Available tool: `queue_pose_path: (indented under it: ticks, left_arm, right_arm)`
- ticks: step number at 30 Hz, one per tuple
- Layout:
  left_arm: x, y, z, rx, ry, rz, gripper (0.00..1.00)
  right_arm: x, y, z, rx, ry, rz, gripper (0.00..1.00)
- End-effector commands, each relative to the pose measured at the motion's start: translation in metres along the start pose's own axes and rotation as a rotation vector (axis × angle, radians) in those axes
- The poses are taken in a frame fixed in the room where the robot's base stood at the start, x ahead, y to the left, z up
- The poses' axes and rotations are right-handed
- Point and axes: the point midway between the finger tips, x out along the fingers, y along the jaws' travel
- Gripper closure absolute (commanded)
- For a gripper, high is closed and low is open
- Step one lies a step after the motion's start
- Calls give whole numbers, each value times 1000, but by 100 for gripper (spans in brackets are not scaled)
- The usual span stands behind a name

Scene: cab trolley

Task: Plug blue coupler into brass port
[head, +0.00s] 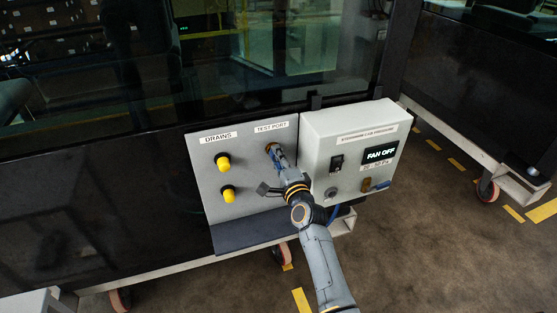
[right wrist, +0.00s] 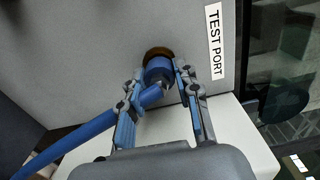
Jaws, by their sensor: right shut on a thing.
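My right gripper (head: 277,162) is at the panel under the TEST PORT label. In the right wrist view the gripper (right wrist: 160,82) is shut on the blue coupler (right wrist: 158,68), with one finger on each side. The brass port (right wrist: 155,52) shows as a brown-gold rim directly behind the coupler's front end. The coupler is up against or in the port; how deep it sits is hidden. A blue hose (right wrist: 90,128) runs from the coupler to the lower left. In the head view my gripper mostly covers the coupler and port. My left gripper is not in view.
The grey panel (head: 235,160) carries two yellow DRAINS caps (head: 223,161) at left. A light grey control box (head: 325,130) juts out close to the right of my gripper; its display (head: 381,153) reads FAN OFF. A dark ledge (head: 245,232) lies below the panel.

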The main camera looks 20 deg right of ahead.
Motion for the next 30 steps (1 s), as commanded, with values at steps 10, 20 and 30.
queue_pose_path:
  ticks: [10, 20, 30]
  left_arm:
    - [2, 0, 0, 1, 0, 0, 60]
    - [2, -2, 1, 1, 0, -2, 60]
    - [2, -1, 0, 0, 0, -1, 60]
  right_arm:
    - [5, 0, 0, 0, 1, -1, 52]
    - [5, 1, 0, 0, 0, 1, 42]
    - [-39, 2, 0, 1, 1, 3, 42]
